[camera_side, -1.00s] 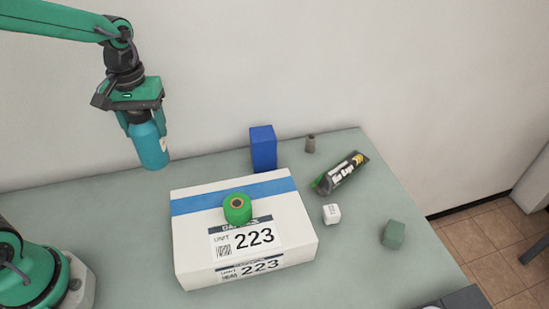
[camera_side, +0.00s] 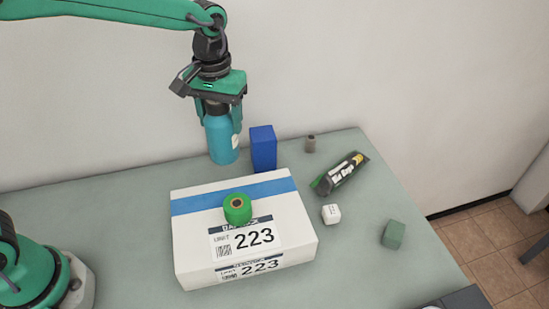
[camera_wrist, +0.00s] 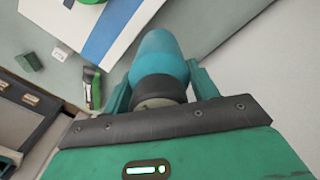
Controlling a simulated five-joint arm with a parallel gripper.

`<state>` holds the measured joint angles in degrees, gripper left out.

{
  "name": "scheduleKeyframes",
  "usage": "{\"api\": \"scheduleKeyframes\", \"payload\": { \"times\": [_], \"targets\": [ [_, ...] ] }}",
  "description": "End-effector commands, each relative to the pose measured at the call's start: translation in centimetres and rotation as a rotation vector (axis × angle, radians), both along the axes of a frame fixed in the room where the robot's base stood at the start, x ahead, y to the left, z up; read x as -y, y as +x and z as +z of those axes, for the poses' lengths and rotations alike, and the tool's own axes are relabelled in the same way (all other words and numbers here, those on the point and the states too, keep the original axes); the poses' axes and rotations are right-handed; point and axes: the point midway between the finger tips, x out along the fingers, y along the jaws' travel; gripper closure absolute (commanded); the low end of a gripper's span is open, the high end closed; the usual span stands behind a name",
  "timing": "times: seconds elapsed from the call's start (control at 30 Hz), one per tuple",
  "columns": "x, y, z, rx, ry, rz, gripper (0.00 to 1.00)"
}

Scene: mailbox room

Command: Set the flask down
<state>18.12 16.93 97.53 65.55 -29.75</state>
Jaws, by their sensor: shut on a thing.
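The flask (camera_side: 222,140) is a teal bottle hanging upright in my gripper (camera_side: 219,112). Its fingers are shut around the flask's upper part. In the side view the flask shows behind the white box, left of the blue block; I cannot tell whether its base touches the table. In the wrist view the flask (camera_wrist: 161,58) points away from the camera, its dark neck near the gripper (camera_wrist: 160,95) between the two green fingers.
A white box (camera_side: 190,245) labelled 223 carries a green spool (camera_side: 237,208). The table's left part (camera_side: 110,215) is clear.

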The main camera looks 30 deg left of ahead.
Motion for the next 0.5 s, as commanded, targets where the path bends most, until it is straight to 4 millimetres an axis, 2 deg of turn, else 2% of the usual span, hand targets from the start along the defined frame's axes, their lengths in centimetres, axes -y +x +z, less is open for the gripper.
{"api": "scheduleKeyframes", "payload": {
  "times": [0.03,0.23,0.5],
  "targets": [
    [2.0,0.5,0.0,0.001,0.0,-0.039,0.72],
    [8.9,1.5,-0.1,0.001,0.0,-0.171,0.72],
    [18.7,0.7,-0.8,0.001,-0.001,-0.35,0.72]
  ]
}}
